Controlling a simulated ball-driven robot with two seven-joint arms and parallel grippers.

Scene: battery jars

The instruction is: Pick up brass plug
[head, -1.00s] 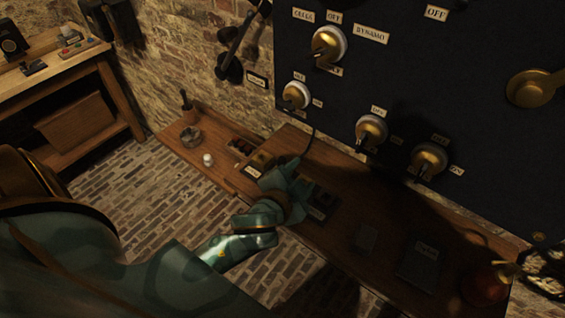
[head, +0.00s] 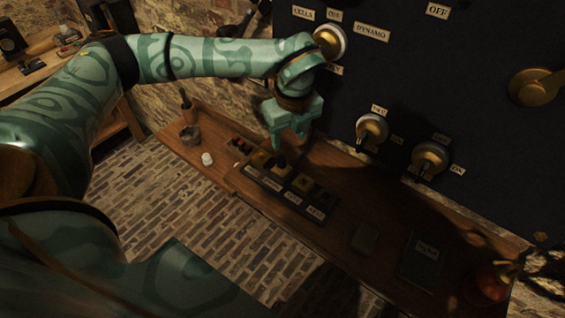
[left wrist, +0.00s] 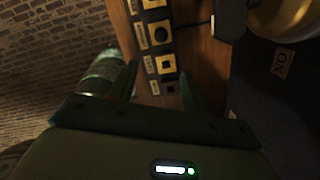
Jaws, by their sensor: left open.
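A dark labelled socket block (head: 292,187) sits on the wooden bench, with a row of brass-coloured square sockets. A dark, round-topped plug (head: 281,163) stands upright in the second socket from the left; its brass is hard to make out in the shadow. In the left wrist view the plug (left wrist: 160,36) shows as a round black top on a yellow square. My left gripper (head: 289,141) is open and empty, above and just behind the plug in the head view. Its fingers (left wrist: 150,86) show apart in the left wrist view. My right gripper is not in view.
A dark panel with brass switches (head: 371,131) rises behind the bench (head: 345,215). A small white object (head: 207,159) and a grey cup (head: 190,137) stand left of the block. A dark book-like slab (head: 422,258) lies to the right.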

